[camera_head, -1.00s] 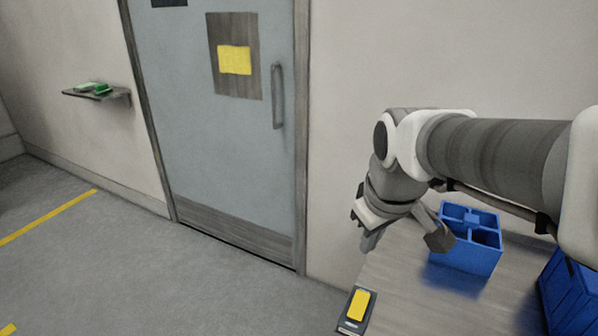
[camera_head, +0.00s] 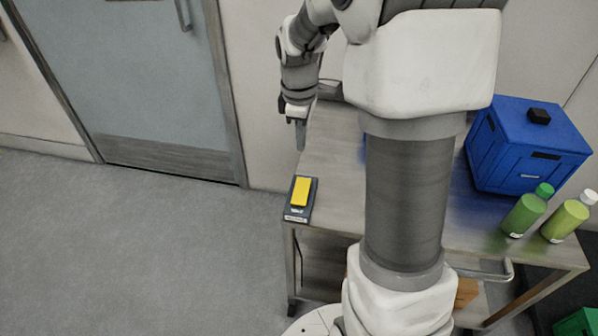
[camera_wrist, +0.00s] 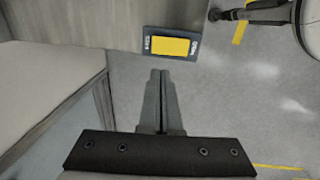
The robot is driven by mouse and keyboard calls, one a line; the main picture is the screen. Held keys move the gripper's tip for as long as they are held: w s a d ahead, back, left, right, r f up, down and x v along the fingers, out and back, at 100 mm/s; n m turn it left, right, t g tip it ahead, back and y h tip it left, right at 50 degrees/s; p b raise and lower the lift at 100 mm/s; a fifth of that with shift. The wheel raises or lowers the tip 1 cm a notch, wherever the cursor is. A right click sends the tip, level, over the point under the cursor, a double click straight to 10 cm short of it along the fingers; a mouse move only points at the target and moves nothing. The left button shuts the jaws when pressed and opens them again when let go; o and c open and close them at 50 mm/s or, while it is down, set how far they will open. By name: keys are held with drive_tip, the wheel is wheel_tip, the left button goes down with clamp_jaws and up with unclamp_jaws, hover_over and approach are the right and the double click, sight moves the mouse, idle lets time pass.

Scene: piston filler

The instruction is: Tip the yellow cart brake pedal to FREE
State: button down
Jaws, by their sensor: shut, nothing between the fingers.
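The yellow brake pedal (camera_head: 301,191) sits on a dark base plate (camera_head: 297,213) at the left front corner of the grey cart top (camera_head: 335,215). In the wrist view the yellow pedal (camera_wrist: 170,46) lies on its dark base, with small pale lettering at both ends that I cannot read surely. Which way it is tipped I cannot tell. My gripper (camera_head: 300,146) is shut and empty, pointing down beyond the pedal in the head view, apart from it. In the wrist view its closed fingertips (camera_wrist: 160,74) show just below the pedal's base.
A blue lidded box (camera_head: 525,145) and two green bottles (camera_head: 527,210) (camera_head: 567,218) stand on the cart's right side. My arm hides the cart's middle. A grey door (camera_head: 140,85) stands at the back left. The floor left of the cart is clear.

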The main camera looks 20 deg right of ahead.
sight(302, 184)
drive_tip(key=shift+f, duration=0.1)
drive_tip(key=f+b, duration=0.1)
drive_tip(key=f, duration=0.3)
drive_tip(key=w+f+b, duration=0.1)
drive_tip(key=f, duration=0.4)
drive_tip(key=d+f+b, duration=0.1)
drive_tip(key=f, duration=0.3)
drive_tip(key=shift+w+f+b, duration=0.2)
drive_tip(key=shift+f+b, duration=0.15)
drive_tip(key=shift+b, duration=0.05)
drive_tip(key=shift+f, duration=0.3)
drive_tip(key=shift+r, duration=0.1)
drive_tip(key=shift+s+a+r, duration=0.25)
drive_tip(key=shift+s+a, duration=0.1)
drive_tip(key=shift+s, duration=0.2)
drive_tip(key=shift+r, duration=0.1)
wheel_tip(302, 184, up, 14)
drive_tip(key=w+p, duration=0.1)
drive_tip(key=p, duration=0.4)
drive_tip(key=shift+w+d+p, duration=0.25)
drive_tip(key=shift+d+p, duration=0.15)
drive_tip(key=shift+d, duration=0.05)
